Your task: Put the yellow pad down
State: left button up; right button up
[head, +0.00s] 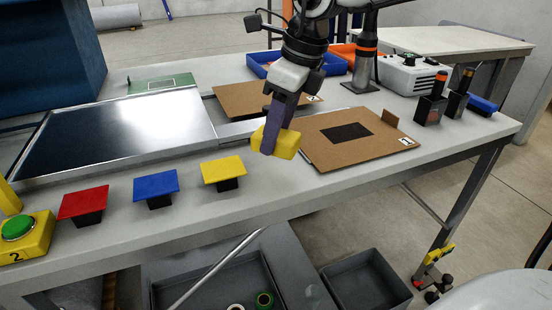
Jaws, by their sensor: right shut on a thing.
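My right gripper (268,148) points down over the table and is shut on a yellow pad (287,144). The pad is slightly tilted, and the purple fingers cover part of it. It appears just left of the near brown board (342,157), which has a dark rectangle and a small numbered label. I cannot tell whether the pad touches the table or the board edge. My left gripper is not in view.
Red (84,203), blue (156,185) and yellow (223,170) plates on black blocks line the front of the table (265,192). A dark panel (120,132) lies behind them. Another brown board (240,98) and a blue tray (258,66) are further back. Grey bins (365,283) stand below.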

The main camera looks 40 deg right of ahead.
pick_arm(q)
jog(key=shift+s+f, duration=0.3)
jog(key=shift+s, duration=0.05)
pick_arm(e)
jog(key=shift+f, duration=2.75)
jog(key=shift+f+b, duration=0.15)
jog(key=shift+b, duration=0.15)
jog(key=o, duration=1)
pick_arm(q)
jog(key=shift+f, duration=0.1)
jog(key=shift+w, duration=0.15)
